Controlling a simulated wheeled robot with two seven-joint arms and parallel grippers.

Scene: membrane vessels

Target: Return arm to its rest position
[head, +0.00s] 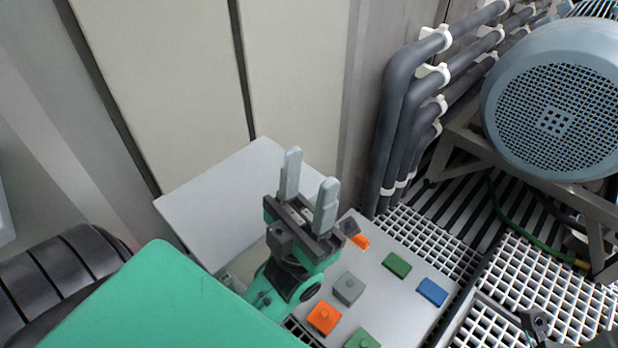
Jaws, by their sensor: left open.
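My left gripper (311,168) is open, with its two pale grey fingers pointing up and spread apart. Nothing is between the fingers. Its green and dark wrist stands in front of a light grey panel. My green left arm link (170,305) comes in from the lower left.
On the light grey surface (400,318) lie a grey block (348,288), orange blocks (324,317), green blocks (397,264) and a blue block (432,291). Dark pipes (395,110) run up the wall. A motor (555,105) stands at right above white grating (545,280).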

